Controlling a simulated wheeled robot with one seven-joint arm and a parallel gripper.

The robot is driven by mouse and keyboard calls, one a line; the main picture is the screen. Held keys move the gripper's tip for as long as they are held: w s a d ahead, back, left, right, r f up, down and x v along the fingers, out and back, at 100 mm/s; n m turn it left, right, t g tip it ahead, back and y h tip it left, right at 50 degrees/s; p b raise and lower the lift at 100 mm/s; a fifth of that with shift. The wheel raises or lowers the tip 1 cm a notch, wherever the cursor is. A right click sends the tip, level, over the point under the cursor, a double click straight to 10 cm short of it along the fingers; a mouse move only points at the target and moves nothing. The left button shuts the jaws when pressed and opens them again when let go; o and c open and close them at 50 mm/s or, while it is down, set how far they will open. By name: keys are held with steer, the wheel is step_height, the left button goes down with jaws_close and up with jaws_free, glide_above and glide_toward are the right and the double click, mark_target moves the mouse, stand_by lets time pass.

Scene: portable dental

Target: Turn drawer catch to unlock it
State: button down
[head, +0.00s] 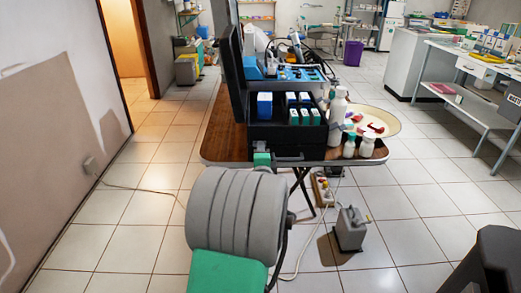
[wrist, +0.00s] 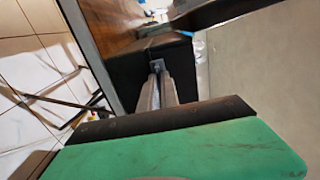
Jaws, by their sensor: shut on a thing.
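The black drawer (head: 262,135) of the portable dental unit (head: 290,73) faces me at the front of the wooden table, with boxes standing in it. In the wrist view the small grey metal drawer catch (wrist: 157,66) sits at the edge of the dark drawer front (wrist: 128,87). My gripper (wrist: 161,76) reaches straight to it, with its two grey fingers close together and their tips shut on the catch. The tips partly cover the catch, so its exact turn is hard to tell. In the head view my grey and green arm stands in front of the drawer.
White bottles (head: 337,118) and small jars (head: 367,146) stand right of the drawer near the table edge. A round cream tray (head: 384,119) is beyond them. A grey box (head: 350,229) stands on the floor at right. Cables lie on the tiles.

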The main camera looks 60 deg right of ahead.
steer(key=shift+s+d, duration=0.1)
steer(key=c, duration=1.9)
jaws_free()
steer(key=o, duration=0.3)
steer(key=v, duration=0.8)
